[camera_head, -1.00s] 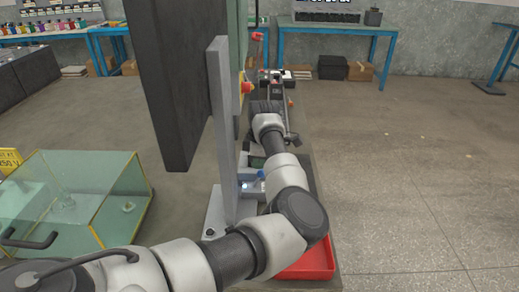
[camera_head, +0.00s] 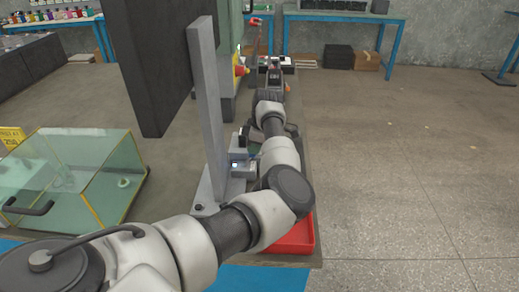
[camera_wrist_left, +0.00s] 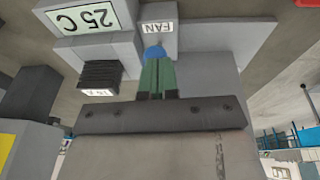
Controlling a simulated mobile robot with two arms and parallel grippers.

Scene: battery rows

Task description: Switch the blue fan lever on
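The blue fan lever (camera_wrist_left: 154,52) shows in the left wrist view as a small blue tip below the FAN label (camera_wrist_left: 159,27), on a grey box. My left gripper (camera_wrist_left: 157,64) has its two green fingers close together, with the tips right at the lever and hiding part of it. They look shut, but I cannot tell whether they pinch the lever or only touch it. In the head view my left arm reaches forward past the grey fan unit (camera_head: 243,169), and its gripper is mostly hidden. My right gripper is not in view.
A 25 C display (camera_wrist_left: 88,18) and a black slotted part (camera_wrist_left: 100,75) sit beside the fan box. In the head view a grey upright post (camera_head: 209,110) and a dark panel (camera_head: 155,65) stand left of my arm. A red tray (camera_head: 292,238) lies below it. The right floor is clear.

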